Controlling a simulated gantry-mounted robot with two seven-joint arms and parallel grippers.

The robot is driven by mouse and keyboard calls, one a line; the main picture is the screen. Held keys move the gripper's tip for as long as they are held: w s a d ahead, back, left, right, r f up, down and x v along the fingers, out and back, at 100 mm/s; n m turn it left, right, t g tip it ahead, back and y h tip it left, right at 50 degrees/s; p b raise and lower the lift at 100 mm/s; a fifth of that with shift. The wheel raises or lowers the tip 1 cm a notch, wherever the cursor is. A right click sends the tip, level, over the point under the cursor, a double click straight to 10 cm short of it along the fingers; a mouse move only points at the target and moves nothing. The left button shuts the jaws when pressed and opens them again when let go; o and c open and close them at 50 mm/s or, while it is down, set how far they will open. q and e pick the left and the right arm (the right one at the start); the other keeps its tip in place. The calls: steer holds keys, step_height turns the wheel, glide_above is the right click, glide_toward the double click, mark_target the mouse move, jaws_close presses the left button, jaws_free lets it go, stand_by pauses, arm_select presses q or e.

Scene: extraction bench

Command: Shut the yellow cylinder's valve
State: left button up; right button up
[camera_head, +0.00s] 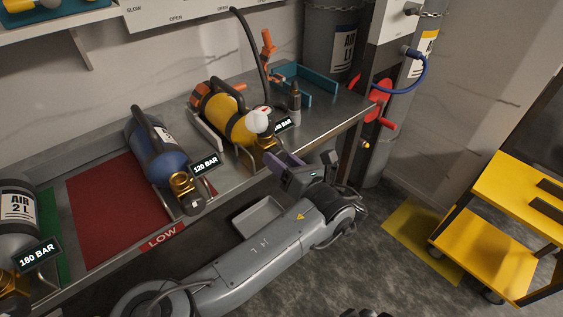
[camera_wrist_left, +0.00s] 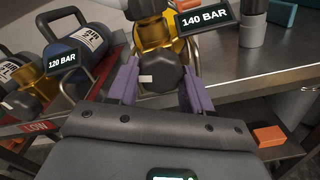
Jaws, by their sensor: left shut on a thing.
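The yellow cylinder (camera_head: 222,112) lies in a cradle on the steel bench, its valve end facing the front edge. Its brass valve (camera_wrist_left: 157,38) and dark valve knob (camera_wrist_left: 161,75) show in the left wrist view, beside a 140 BAR display (camera_wrist_left: 207,18). My left gripper (camera_head: 280,159) is at the bench's front edge, at this valve. Its purple fingers stand on either side of the knob and are shut on it. In the head view the arm and fingers hide most of the knob. My right gripper is not seen.
A grey AIR 2L cylinder (camera_head: 17,210) reads 180 BAR. A dark bottle (camera_head: 294,100) stands right of the yellow cylinder. A yellow cart (camera_head: 475,238) stands at right.

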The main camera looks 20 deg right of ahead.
arm_select(q)
steer(key=shift+r+m+b, duration=0.1)
steer(key=shift+m+b, duration=0.5)
steer(key=shift+m, duration=6.8)
steer(key=o, duration=1.1)
steer(key=shift+c, duration=0.2)
steer(key=shift+s, duration=0.1)
